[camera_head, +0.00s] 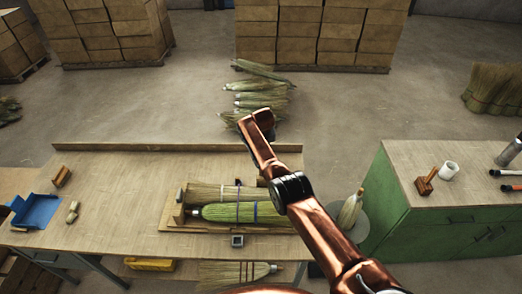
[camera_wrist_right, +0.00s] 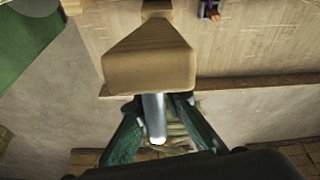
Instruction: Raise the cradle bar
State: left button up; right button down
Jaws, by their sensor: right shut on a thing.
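A wooden cradle (camera_head: 168,215) lies on the workbench in the head view, with straw and green brooms (camera_head: 240,212) in it. My right arm reaches over its right end and hides part of it. In the wrist view my right gripper (camera_wrist_right: 156,108) is shut on a pale metal bar (camera_wrist_right: 153,112), one dark green finger on each side. A wooden block (camera_wrist_right: 150,65) sits at the bar's upper end in the picture. Whether this bar joins the cradle cannot be seen. My left gripper is not in view.
The workbench (camera_head: 110,190) has a blue tray (camera_head: 36,211) at its left and a bare stretch in the middle. A green cabinet (camera_head: 400,215) stands right, with a mallet (camera_head: 426,182) and white cup (camera_head: 449,170). Brooms (camera_head: 258,98) lie on the floor behind.

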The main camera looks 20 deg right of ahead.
jog(key=shift+d, duration=0.1)
jog(key=c, duration=2)
grip_release()
jog(key=shift+c, duration=0.2)
jog(key=shift+v, duration=0.85)
jog(key=v, duration=1)
jog(key=shift+r, duration=0.15)
